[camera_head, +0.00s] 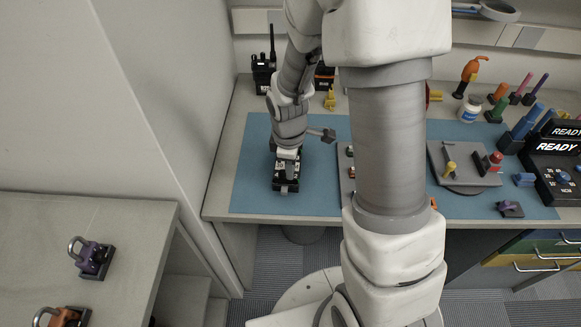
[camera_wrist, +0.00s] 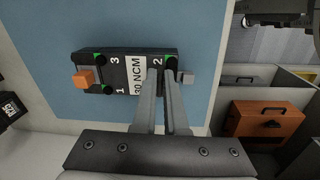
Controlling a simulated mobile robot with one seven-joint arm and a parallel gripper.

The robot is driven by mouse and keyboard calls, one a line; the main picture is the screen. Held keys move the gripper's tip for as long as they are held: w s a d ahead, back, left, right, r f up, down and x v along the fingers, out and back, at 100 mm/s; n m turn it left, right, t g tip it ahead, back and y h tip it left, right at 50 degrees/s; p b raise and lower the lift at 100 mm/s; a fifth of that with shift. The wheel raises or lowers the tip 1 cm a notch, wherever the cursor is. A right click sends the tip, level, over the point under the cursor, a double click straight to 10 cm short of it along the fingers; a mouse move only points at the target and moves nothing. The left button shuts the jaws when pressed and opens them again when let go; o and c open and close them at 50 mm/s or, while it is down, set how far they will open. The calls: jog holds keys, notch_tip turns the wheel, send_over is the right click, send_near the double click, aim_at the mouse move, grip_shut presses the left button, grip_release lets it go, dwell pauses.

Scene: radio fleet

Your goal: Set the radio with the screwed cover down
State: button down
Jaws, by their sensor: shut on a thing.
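A black radio (camera_head: 284,184) lies on the blue mat (camera_head: 252,190) or just above it, below my gripper (camera_head: 287,157); I cannot tell if it touches. In the wrist view the radio (camera_wrist: 112,70) shows its cover, with a "30 NCM" label, numbers 1, 2 and 3, and dark screw heads with green marks at the corners. An orange block juts from its left end and a grey one from its right. My gripper (camera_wrist: 164,74) is shut on the radio near the number 2. The fingers hide part of the cover.
Upright radios (camera_head: 263,76) and a yellow piece (camera_head: 329,100) stand behind. A grey tray (camera_head: 346,185) is partly hidden by my arm. A grey turntable (camera_head: 465,165) and "READY" boxes (camera_head: 556,148) are to the right. Padlocks (camera_head: 93,260) lie on the left table. Mat left of the radio is clear.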

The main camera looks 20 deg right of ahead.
jog(key=shift+f, duration=0.15)
jog(key=c, duration=1)
grip_release()
jog(key=shift+o, duration=0.2)
notch_tip(320, 180, up, 12)
jog(key=s+p, duration=0.1)
jog(key=p, duration=0.1)
jog(key=s+r+m+t, duration=0.4)
jog(key=s+r+m, duration=0.8)
jog(key=s+r, duration=0.2)
jog(key=shift+s+d+r+m+t+y, duration=0.3)
jog(key=shift+s+r+m, duration=0.1)
jog(key=shift+r, duration=0.35)
